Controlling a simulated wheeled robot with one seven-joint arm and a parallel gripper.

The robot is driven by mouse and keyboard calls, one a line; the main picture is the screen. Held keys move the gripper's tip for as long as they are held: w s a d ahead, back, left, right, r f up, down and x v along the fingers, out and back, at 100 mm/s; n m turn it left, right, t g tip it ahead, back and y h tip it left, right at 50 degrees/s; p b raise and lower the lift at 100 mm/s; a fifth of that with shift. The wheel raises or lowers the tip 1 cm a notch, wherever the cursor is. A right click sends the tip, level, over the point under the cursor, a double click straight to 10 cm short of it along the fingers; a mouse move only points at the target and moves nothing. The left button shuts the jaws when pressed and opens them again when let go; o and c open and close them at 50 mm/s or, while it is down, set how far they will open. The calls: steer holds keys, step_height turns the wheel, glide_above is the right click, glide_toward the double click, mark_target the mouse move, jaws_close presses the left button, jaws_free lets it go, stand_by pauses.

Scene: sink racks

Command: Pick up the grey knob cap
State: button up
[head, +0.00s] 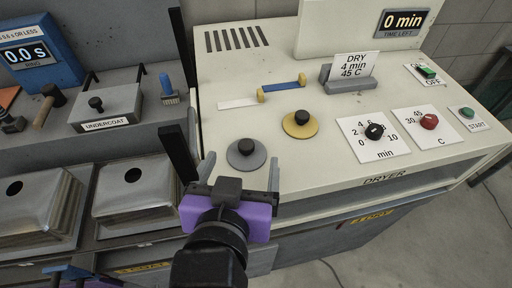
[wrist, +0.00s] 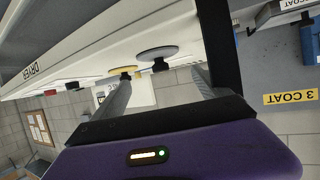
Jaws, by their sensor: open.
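The grey knob cap (head: 241,161) is a flat grey disc with a black knob on top, on the cream dryer top near its front left corner. In the wrist view the grey knob cap (wrist: 155,53) shows edge-on and upside down, beyond and between my fingers. My gripper (head: 241,160) is open and empty at the dryer's front left, just in front of the cap. In the wrist view the fingers of my gripper (wrist: 160,76) stand apart on either side of the black knob's line. I see no contact with the cap.
A yellow knob cap (head: 298,130) lies right of the grey one. Dials and a small card stand (head: 349,84) are farther right and back. A dark upright post (head: 179,155) rises just left of my gripper. Metal basins (head: 136,205) are at left.

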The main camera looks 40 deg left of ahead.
mark_target(245, 150)
steer(key=p+x, duration=0.1)
steer(key=x, duration=0.6)
steer(key=shift+a+f, duration=0.15)
steer(key=shift+f, duration=0.05)
steer(key=c, duration=1.2)
steer(key=shift+c, duration=0.4)
steer(key=shift+r, duration=0.2)
